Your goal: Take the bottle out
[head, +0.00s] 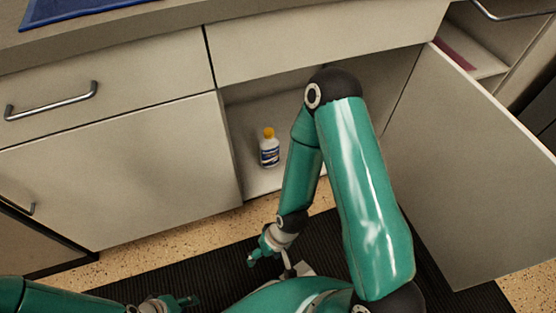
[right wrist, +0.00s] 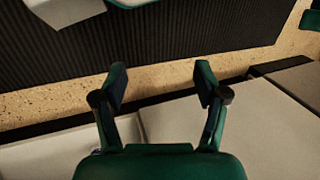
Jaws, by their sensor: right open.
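A small white bottle (head: 269,152) with an orange-yellow cap and a dark blue label stands upright on the floor of the open cabinet (head: 245,118), near its left wall. My right gripper (head: 268,262) is low in front of the cabinet, over the dark mat, nearer to me than the bottle and apart from it. In the right wrist view the right gripper (right wrist: 160,78) is open with nothing between its fingers.
The cabinet door (head: 460,165) stands wide open on the right. A closed door (head: 120,170) and a drawer with a metal handle (head: 50,101) are on the left. A ribbed black mat (head: 215,262) lies on the speckled floor. A blue item (head: 75,8) lies on the countertop.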

